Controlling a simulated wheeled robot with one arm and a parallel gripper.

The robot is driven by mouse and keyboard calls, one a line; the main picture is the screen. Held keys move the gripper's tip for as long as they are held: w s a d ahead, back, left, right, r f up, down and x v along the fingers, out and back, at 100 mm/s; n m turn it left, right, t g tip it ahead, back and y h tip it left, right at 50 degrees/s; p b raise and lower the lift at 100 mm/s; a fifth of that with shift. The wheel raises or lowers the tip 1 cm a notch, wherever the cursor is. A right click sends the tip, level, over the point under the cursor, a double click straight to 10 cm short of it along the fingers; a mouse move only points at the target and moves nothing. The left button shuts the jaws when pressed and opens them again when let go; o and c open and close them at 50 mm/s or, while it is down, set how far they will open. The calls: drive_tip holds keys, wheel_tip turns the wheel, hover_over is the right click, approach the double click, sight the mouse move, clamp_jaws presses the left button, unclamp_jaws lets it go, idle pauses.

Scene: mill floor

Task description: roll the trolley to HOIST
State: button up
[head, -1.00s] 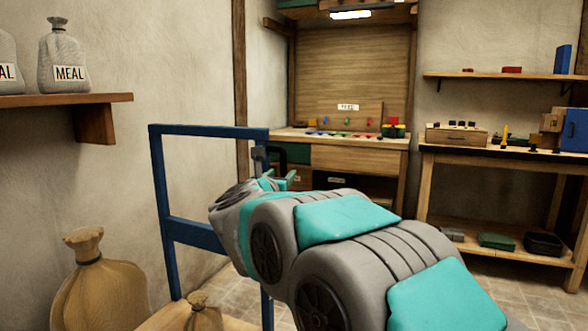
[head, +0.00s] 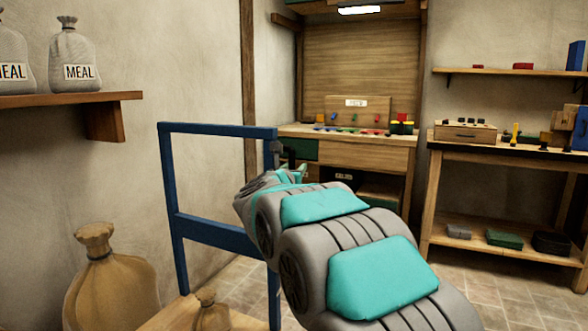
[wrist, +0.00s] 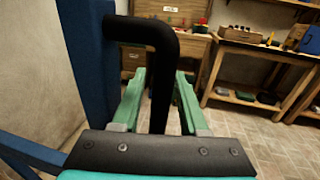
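The trolley has a blue upright frame (head: 218,233) and a pale wooden deck (head: 172,318), at the lower left of the head view. A large tan sack (head: 110,292) and a small sack (head: 211,314) are on it. Its black bent handle (wrist: 155,35) stands out from the blue post in the wrist view. The trolley's wheels are hidden. I can read no HOIST sign; a small label (head: 356,103) on the back bench is too blurred.
A workbench (head: 366,155) with coloured parts stands at the back. A second wooden bench (head: 486,150) stands at the right, with bins on its lower shelf. A wall shelf (head: 50,99) with MEAL sacks (head: 79,62) is at the left. Tiled floor (head: 490,295) is clear before the benches.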

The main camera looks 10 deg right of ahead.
clamp_jaws()
idle(1.1)
